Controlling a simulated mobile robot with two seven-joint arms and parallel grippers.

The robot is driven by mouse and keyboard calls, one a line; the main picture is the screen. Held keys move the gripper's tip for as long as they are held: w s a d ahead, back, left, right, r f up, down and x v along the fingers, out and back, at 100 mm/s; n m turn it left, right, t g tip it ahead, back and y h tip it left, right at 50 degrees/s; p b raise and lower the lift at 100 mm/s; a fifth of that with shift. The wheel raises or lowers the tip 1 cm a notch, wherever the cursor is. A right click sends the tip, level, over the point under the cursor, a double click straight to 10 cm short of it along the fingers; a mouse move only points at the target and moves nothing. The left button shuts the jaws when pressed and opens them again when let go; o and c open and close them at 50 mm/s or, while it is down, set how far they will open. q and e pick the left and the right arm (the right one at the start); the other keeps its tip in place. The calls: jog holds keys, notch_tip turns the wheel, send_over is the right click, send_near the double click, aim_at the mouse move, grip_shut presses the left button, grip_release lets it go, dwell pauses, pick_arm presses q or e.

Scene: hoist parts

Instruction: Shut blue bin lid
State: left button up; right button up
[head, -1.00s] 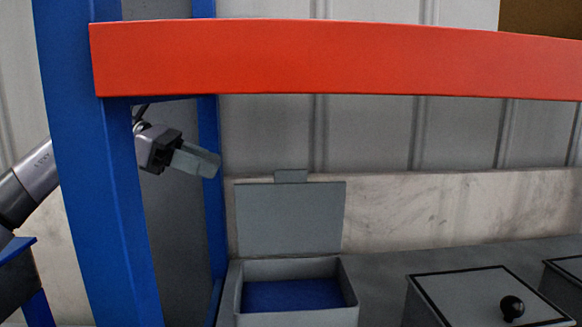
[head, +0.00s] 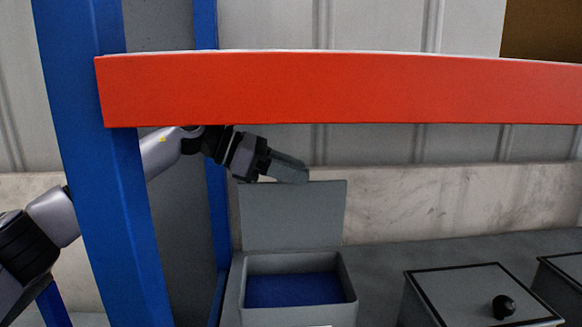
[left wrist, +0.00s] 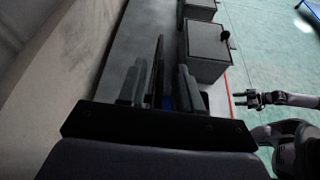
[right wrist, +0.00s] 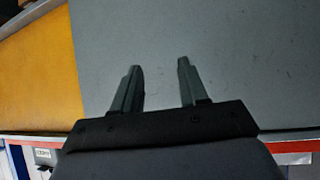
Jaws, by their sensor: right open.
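The blue bin is a grey box (head: 297,317) with a blue inside (head: 293,289). Its grey lid (head: 292,220) stands upright at the back edge, open. My left gripper (head: 292,170) is at the lid's top edge and hides the small tab there. In the left wrist view the left gripper's fingers (left wrist: 160,85) are apart, with the lid (left wrist: 158,65) seen edge-on between them; I cannot tell whether they touch it. My right gripper (right wrist: 160,66) is open and empty in the right wrist view, away from the bin.
A red beam (head: 340,88) crosses in front, above the bin, joined to a blue post (head: 105,200) at left. A closed grey box with a black knob (head: 485,290) stands right of the bin, another beyond it. A pale wall (head: 430,205) is behind.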

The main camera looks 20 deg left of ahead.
pick_arm(q)
grip_shut()
jog(key=shift+f, duration=0.1)
jog(key=s+d+f+m+t+b, duration=0.3)
jog(key=s+b, duration=0.6)
jog(key=b, duration=0.6)
jog(key=shift+s+d+f+m+y+b, duration=0.25)
jog(key=shift+d+f+m+y, duration=0.2)
jog(key=shift+m, duration=0.55)
grip_release()
